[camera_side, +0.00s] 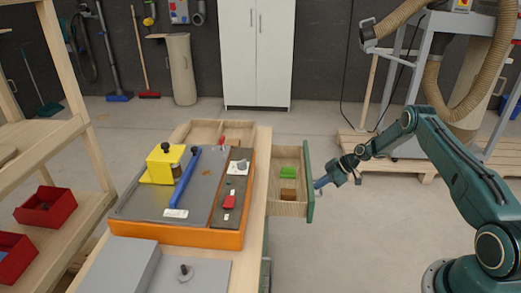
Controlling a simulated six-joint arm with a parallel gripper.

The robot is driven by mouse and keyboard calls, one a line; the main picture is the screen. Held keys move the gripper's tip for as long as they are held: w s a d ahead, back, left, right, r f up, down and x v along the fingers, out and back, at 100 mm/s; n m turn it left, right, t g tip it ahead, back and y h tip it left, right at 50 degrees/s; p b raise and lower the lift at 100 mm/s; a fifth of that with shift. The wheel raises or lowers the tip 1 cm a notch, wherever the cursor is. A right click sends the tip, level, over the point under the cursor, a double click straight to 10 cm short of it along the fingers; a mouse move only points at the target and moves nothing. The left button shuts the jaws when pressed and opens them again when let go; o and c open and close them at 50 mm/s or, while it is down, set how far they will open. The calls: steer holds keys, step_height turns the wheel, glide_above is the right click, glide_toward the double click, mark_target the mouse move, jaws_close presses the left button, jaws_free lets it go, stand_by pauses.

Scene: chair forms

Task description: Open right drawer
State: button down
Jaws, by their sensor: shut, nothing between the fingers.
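The right drawer (290,208) is pulled out from the right side of the wooden workbench. Its green front panel (309,185) faces my arm. Inside it lie a green block (288,172) and a brown block (288,194). My gripper (319,184) is just right of the green front panel, at about its mid-length. Its fingers are shut with nothing between them. The drawer handle cannot be made out, and I cannot tell whether my fingertips touch the panel.
The bench top (257,190) carries an orange-edged board (180,233) with a yellow block (163,164), a blue bar (188,175) and a red piece (229,202). A wooden shelf with red bins (46,207) stands at left. Floor between bench and arm is clear.

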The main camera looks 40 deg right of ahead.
steer(key=v, duration=1)
